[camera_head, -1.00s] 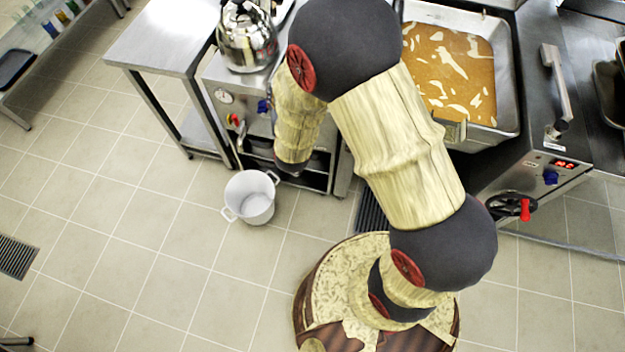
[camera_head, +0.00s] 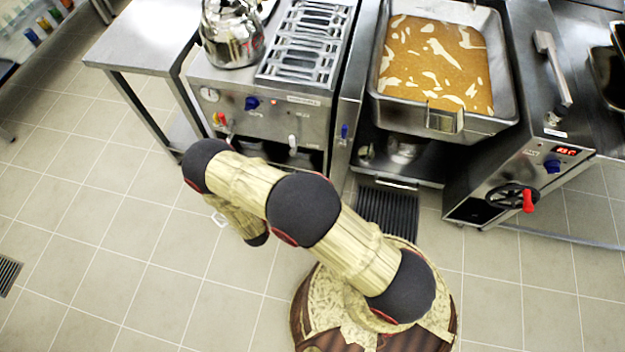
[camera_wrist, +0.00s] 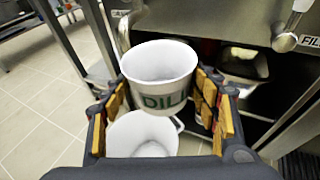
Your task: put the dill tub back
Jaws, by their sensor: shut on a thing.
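The dill tub (camera_wrist: 158,90) is a white round tub with green "DILL" lettering. In the wrist view it is upright and looks empty inside. My gripper (camera_wrist: 161,80) is shut on it, with wood-coloured pads on both sides of the tub.
A stove (camera_head: 262,95) with a kettle (camera_head: 232,35) stands ahead, beside a steel side table (camera_head: 145,35). A dark container (camera_wrist: 243,65) sits in the open bay under the stove. A pan of orange food (camera_head: 435,60) is to the right. Tiled floor is clear at left.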

